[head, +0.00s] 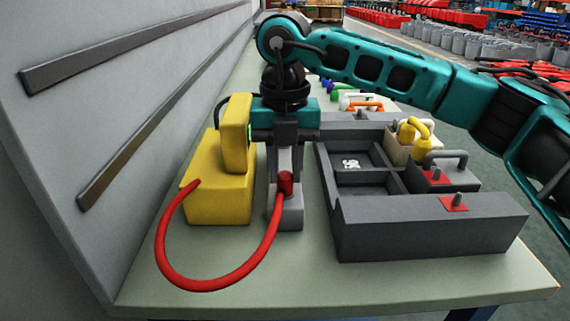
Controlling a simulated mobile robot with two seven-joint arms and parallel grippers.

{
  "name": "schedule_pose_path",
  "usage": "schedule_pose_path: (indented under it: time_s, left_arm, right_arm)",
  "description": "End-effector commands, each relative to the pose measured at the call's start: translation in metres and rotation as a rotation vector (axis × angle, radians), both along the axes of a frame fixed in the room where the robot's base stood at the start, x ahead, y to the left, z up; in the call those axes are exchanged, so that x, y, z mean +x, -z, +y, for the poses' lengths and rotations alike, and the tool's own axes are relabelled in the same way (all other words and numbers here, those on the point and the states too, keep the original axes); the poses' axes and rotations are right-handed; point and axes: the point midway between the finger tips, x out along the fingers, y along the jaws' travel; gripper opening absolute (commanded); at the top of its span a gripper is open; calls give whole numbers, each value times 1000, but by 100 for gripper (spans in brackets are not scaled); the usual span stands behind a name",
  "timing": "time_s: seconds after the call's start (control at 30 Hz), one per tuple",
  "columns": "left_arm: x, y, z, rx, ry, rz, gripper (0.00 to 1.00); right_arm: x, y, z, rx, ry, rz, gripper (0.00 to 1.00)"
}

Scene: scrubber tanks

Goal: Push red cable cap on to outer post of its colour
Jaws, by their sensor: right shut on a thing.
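The red cable cap (286,183) is at the end of a red cable (205,287) that loops out from a yellow box (217,195). My right gripper (286,203) points down and is shut on the cap, left of the dark grey tray. A grey post on a red square (453,204) stands on the tray's near right block. A second grey post on a red square (437,177) stands just behind it, on a grey block with a handle. The cap is apart from both posts. My left gripper is out of view.
The dark grey tray (430,235) has empty compartments on its left side. Yellow caps (414,131) sit on a pale block behind the red posts. A grey wall with dark rails (140,141) borders the bench at left. The bench front (330,285) is clear.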

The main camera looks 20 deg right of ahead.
Motion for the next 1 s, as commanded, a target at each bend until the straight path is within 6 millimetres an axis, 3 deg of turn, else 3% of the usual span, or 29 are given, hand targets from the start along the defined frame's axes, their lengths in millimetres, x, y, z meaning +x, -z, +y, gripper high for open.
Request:
schedule_pose_path:
  time_s: [0.23,1.0]
  left_arm:
    - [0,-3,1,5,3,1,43]
    - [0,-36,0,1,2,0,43]
  right_arm:
    - [0,-5,0,0,0,0,0]
    - [0,-50,0,0,0,-1,0]
